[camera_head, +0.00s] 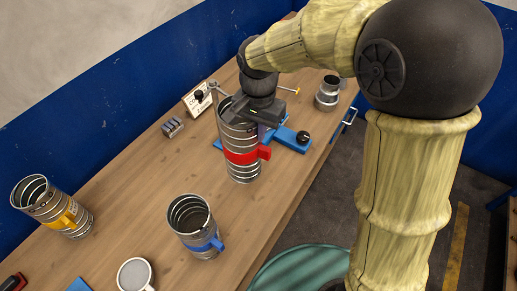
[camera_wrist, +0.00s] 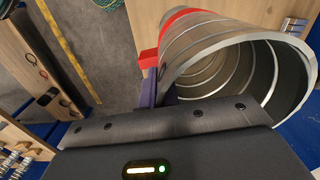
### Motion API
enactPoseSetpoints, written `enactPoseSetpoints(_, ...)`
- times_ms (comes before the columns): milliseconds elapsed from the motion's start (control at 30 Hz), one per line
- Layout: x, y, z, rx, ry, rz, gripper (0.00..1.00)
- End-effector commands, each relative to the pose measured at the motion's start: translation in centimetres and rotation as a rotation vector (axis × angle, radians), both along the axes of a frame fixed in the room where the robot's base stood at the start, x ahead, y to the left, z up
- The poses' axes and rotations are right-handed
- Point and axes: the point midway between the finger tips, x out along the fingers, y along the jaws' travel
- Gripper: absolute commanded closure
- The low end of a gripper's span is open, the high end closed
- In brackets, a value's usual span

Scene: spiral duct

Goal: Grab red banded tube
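The red banded tube (camera_head: 242,168) is a tall ribbed metal duct, standing upright on the wooden table, with a red band and a red tab on its right side. My gripper (camera_head: 254,118) is at its upper rim, overlapping it in the head view. In the wrist view the tube (camera_wrist: 225,62) opens toward the camera, close to the dark gripper body. A purplish finger part (camera_wrist: 165,86) sits against or very near the tube wall by the red tab. The other finger is hidden, so I cannot tell whether the fingers grip the wall.
A yellow-banded tube (camera_head: 52,207) stands at left and a blue-banded tube (camera_head: 195,226) in front. A blue fixture (camera_head: 292,138) lies right behind the red banded tube. A grey tube (camera_head: 328,94), a small sign card (camera_head: 197,97) and a white-topped cup (camera_head: 135,274) also stand there.

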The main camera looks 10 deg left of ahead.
Motion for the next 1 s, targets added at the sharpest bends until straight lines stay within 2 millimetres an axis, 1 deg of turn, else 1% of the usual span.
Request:
enactPoseSetpoints(33, 0.1, 0.1, 0.8, 0.004, -0.005, -0.001, 1.0)
enactPoseSetpoints(100, 0.1, 0.1, 1.6, 0.003, -0.004, -0.001, 1.0)
enactPoseSetpoints(200, 0.1, 0.0, 2.3, 0.002, -0.002, -0.001, 1.0)
enactPoseSetpoints(833, 0.0, 0.0, 2.6, 0.001, -0.001, -0.001, 1.0)
enactPoseSetpoints(933, 0.1, 0.1, 3.3, 0.002, -0.002, -0.001, 1.0)
enactPoseSetpoints(1000, 0.1, 0.1, 4.3, 0.001, -0.002, -0.001, 1.0)
